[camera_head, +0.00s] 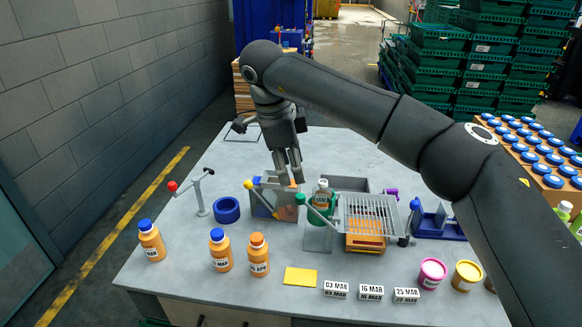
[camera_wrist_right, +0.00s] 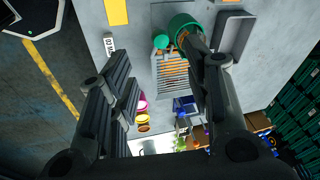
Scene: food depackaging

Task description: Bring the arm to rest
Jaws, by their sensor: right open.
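My right arm reaches in from the right across the table (camera_head: 215,165). Its gripper (camera_head: 290,180) points down over the grey bin (camera_head: 288,207) left of the table's middle. The bin holds blue and orange pieces. My left gripper is not in view.
Green crates (camera_head: 440,60) are stacked behind.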

